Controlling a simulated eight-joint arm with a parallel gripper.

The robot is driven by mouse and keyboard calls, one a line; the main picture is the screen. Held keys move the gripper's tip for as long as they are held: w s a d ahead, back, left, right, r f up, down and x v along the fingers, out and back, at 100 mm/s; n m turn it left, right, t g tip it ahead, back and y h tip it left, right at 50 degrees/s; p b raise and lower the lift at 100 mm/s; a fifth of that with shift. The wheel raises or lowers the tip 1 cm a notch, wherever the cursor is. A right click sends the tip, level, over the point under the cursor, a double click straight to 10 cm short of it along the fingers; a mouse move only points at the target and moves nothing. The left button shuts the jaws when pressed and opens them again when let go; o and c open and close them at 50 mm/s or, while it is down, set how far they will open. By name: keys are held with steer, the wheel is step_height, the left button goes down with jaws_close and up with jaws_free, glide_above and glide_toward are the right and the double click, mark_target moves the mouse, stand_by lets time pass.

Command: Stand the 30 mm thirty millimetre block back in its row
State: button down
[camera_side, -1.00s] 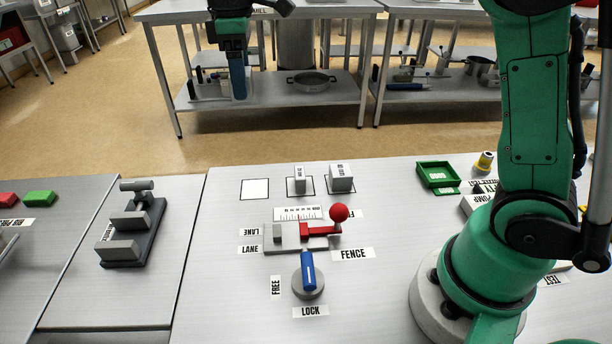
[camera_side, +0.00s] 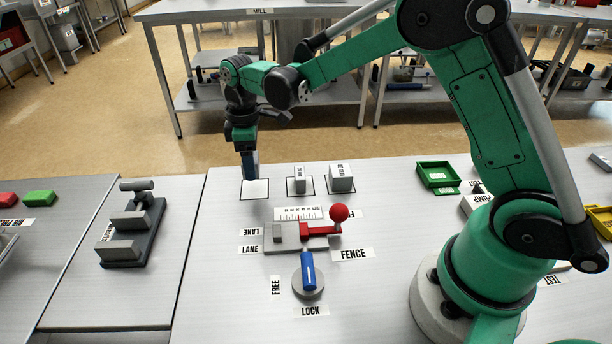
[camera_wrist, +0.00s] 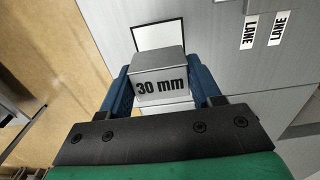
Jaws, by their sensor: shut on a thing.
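The 30 mm block (camera_wrist: 160,80) is a grey block with its "30 mm" label facing the wrist camera. My gripper (camera_wrist: 163,92) is shut on it, with a blue finger on either side. In the side view my gripper (camera_side: 250,172) points down over the white outlined square (camera_side: 256,190) at the left end of the row. The fingers hide the block in the side view. In the wrist view part of the square (camera_wrist: 160,33) shows beyond the block. I cannot tell whether the block touches the table. Two grey blocks stand on the row's other squares, a narrower one (camera_side: 299,180) and a wider one (camera_side: 341,177).
In front of the row are a printed scale (camera_side: 299,213), a fence with a red ball knob (camera_side: 339,212) and a blue-handled lock lever (camera_side: 308,268). A green tray (camera_side: 437,174) stands to the right.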

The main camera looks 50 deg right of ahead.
mark_target(255, 189)
steer(key=shift+f, duration=1.95)
steer(key=shift+f, duration=0.15)
steer(key=shift+c, duration=0.8)
jaws_free()
step_height(255, 189, up, 12)
steer(key=shift+r, duration=0.1)
steer(key=s+d+r+m+t, duration=0.1)
steer(key=s+m+t, duration=0.6)
steer(key=s, duration=0.7)
steer(key=shift+d+m, duration=0.4)
steer(key=shift+m, duration=0.6)
